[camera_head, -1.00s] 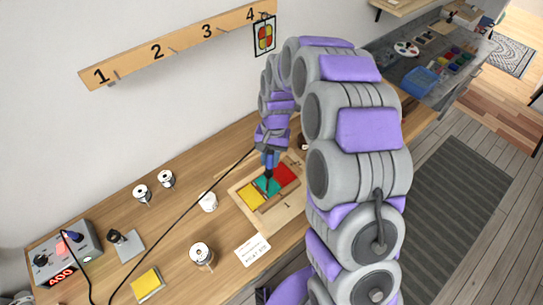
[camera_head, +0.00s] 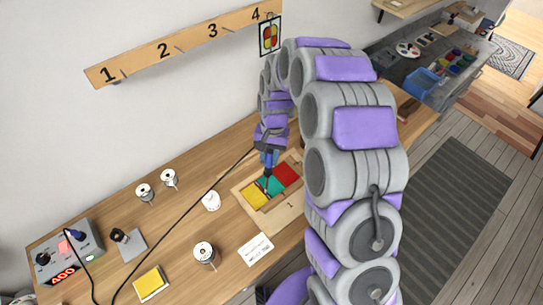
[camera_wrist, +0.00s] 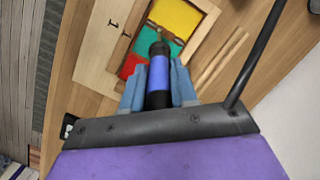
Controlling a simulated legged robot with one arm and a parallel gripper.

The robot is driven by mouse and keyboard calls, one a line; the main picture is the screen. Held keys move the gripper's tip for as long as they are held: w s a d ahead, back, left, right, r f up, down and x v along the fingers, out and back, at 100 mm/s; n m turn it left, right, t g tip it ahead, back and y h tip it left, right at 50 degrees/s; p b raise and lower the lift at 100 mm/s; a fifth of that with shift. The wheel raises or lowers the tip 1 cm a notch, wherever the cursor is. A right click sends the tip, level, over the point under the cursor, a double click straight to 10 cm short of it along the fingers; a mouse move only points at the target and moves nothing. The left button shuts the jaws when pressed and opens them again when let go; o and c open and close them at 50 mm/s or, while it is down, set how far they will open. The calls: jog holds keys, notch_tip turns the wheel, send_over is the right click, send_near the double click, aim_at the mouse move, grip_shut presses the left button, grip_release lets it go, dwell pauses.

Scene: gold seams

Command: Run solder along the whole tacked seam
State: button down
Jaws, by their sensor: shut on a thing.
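My gripper (camera_wrist: 159,85) is shut on a soldering iron (camera_wrist: 158,70), blue and black, with its cord running off to the bench. In the head view my gripper (camera_head: 269,150) is above the glass panel, with the iron pointing down. The panel has a yellow pane (camera_head: 254,196), a teal pane (camera_head: 271,184) and a red pane (camera_head: 287,174) in a wooden frame (camera_head: 286,214). The iron's tip is at the border of the yellow and teal panes; whether it touches is unclear. In the wrist view the yellow pane (camera_wrist: 176,18) and red pane (camera_wrist: 130,66) show; the iron hides part of the teal pane.
A solder station (camera_head: 66,252) reading 400 stands at the left, with an iron stand (camera_head: 127,242) and yellow sponge (camera_head: 150,283) nearby. Several spools, including one at the front (camera_head: 205,254), and a white card (camera_head: 255,249) lie on the bench. The cord (camera_head: 190,208) crosses it.

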jog(key=shift+w+a, duration=0.15)
jog(key=shift+w+d, duration=0.15)
jog(key=shift+d, duration=0.25)
jog(key=shift+a, duration=0.15)
jog(key=shift+w+a, duration=0.15)
jog(key=shift+a, duration=0.3)
jog(key=shift+w, duration=0.15)
jog(key=shift+w+a+p, duration=0.2)
jog(key=shift+a+p, duration=0.15)
jog(key=shift+a, duration=0.1)
jog(key=shift+w+a, duration=0.2)
jog(key=shift+w, duration=0.4)
dwell(0.7)
jog(key=shift+r+p, duration=0.1)
jog(key=shift+p, duration=0.2)
